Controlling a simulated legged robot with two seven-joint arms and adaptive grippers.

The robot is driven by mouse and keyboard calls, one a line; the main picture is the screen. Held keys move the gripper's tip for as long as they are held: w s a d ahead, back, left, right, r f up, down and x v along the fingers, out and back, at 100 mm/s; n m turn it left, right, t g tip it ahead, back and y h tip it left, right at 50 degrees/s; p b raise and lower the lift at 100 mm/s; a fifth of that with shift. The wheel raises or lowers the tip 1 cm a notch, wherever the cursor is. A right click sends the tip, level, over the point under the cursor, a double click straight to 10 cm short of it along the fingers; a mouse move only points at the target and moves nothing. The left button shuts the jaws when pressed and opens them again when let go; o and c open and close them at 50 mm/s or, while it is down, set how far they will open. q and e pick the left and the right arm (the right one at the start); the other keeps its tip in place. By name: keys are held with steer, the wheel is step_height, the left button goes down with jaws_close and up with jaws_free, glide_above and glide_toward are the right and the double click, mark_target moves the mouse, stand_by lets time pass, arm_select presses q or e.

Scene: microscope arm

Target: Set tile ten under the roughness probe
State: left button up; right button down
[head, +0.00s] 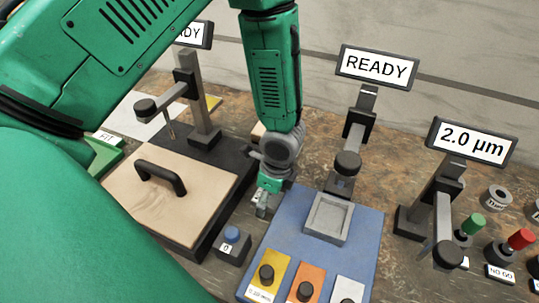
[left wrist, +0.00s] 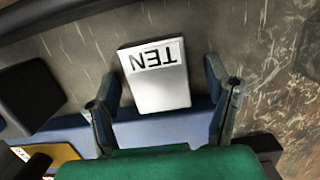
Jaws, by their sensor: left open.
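A white tile marked TEN (left wrist: 155,85) lies between the spread fingers of my left gripper (left wrist: 162,112) in the left wrist view, with a gap on each side. Its lettering appears upside down there. In the head view my left gripper (head: 263,200) points down beside the left edge of the blue mat; the arm and hand hide the tile. Three stands with dark heads show: a left one (head: 188,95), a middle one (head: 347,165) under a READY sign, and a right one (head: 445,200) under a 2.0 µm sign. None is labelled as the roughness probe.
The blue mat (head: 367,242) holds a grey square tray (head: 327,218) and yellow (head: 270,270), orange (head: 307,288) and white knobbed blocks. A button box (head: 233,245) and a handled wooden board (head: 135,205) are left. Green (head: 473,224) and red (head: 521,239) knobbed gauges stand right.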

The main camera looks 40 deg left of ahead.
arm_select(q)
steer(key=shift+a, duration=0.25)
steer(key=c, duration=1.4)
jaws_close()
steer(key=shift+d, duration=0.3)
